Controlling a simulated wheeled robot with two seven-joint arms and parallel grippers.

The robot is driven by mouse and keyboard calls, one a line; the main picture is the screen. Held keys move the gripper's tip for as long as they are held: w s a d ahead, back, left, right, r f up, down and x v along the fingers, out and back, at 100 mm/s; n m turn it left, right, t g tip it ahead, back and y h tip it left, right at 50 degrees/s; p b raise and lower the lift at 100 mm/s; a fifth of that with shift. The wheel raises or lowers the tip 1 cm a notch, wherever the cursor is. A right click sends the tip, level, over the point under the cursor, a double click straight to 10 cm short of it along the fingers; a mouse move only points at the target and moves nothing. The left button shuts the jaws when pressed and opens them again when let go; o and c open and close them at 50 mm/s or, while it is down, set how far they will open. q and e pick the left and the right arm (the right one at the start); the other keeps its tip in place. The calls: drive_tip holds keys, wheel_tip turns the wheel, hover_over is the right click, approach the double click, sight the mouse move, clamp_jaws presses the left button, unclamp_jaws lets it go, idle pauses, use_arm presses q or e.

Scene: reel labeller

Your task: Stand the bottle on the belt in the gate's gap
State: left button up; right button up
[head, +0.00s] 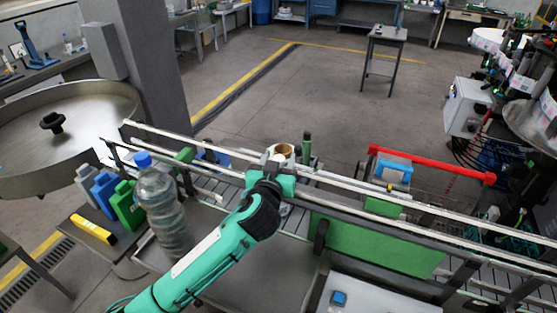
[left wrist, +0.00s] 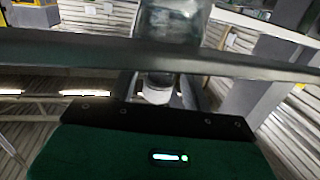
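A large clear bottle (head: 162,210) with a blue cap stands upright at the left in the head view, on the near side of the rails. The slatted belt (head: 232,178) runs between metal rails across the view. My left gripper (head: 278,172) is over the near rail at mid-belt, apart from that bottle. Its fingertips are hidden in the head view. In the left wrist view, a pale cylindrical thing (left wrist: 157,88) shows between the dark fingers; whether they grip it is unclear. A clear, bottle-like thing (left wrist: 170,20) shows beyond a dark bar. I cannot pick out the gate's gap. My right gripper is out of view.
Grey, blue and green jugs (head: 125,205) stand near the clear bottle. A brown-and-white roll (head: 284,151) and a dark green bottle (head: 306,146) are just behind my gripper. A round metal table (head: 90,105) is at the left.

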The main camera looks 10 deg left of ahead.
use_arm(q)
drive_tip(key=shift+r, duration=0.1)
drive_tip(key=shift+s+r, duration=0.1)
drive_tip(key=shift+r, duration=0.15)
drive_tip(key=s+b, duration=0.2)
drive_tip(key=s, duration=0.1)
drive_tip(key=shift+s+f, duration=0.15)
drive_tip(key=shift+f, duration=0.2)
drive_tip(key=s+r+b, duration=0.1)
drive_tip(key=s+b, duration=0.3)
drive_tip(key=s, duration=0.4)
drive_tip(key=shift+s, duration=0.35)
drive_tip(key=shift+d, duration=0.1)
